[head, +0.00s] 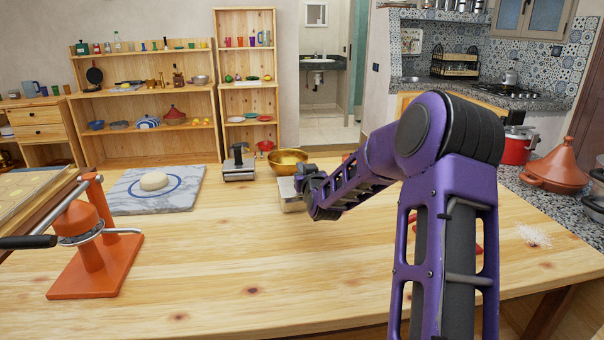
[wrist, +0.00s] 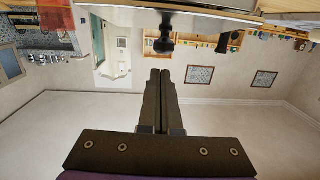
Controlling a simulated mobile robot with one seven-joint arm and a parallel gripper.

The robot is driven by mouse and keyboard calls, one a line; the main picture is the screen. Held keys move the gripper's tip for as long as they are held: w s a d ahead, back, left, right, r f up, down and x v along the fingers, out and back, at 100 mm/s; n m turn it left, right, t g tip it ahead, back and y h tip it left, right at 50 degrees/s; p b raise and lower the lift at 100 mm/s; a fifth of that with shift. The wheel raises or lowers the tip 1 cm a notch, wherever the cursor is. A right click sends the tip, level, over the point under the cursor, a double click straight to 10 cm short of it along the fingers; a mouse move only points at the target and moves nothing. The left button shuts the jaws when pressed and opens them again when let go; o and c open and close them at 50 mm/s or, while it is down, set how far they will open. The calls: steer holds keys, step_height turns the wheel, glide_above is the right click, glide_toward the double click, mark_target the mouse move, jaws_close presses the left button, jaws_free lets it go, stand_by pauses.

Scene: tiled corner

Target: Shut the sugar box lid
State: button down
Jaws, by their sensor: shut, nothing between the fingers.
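My gripper (wrist: 160,72) is shut and empty, its two dark fingers side by side in the wrist view. In the head view the dark end of my arm (head: 308,187) hangs over the far middle of the table. A pale, low, box-like thing (head: 289,205) stands right behind it, partly hidden; I cannot tell whether this is the sugar box. No lid can be made out, nor whether it is open. I cannot tell whether my gripper touches the pale thing.
A brass bowl (head: 288,156) and a grey device (head: 239,165) stand close by on the table (head: 230,270). A marble slab (head: 130,200) with dough and an orange press (head: 95,270) are left. My arm hides part of the right side. The front middle is clear.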

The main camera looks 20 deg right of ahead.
steer(key=shift+w+f, duration=0.1)
steer(key=shift+f, duration=0.5)
steer(key=shift+r, duration=0.1)
steer(key=shift+w+g+p, duration=0.2)
steer(key=shift+g+p, duration=0.1)
steer(key=shift+w+g, duration=0.15)
steer(key=shift+g, duration=0.15)
steer(key=shift+w+f+g+p, duration=0.2)
steer(key=shift+f+g+p, duration=0.3)
steer(key=shift+g, duration=0.1)
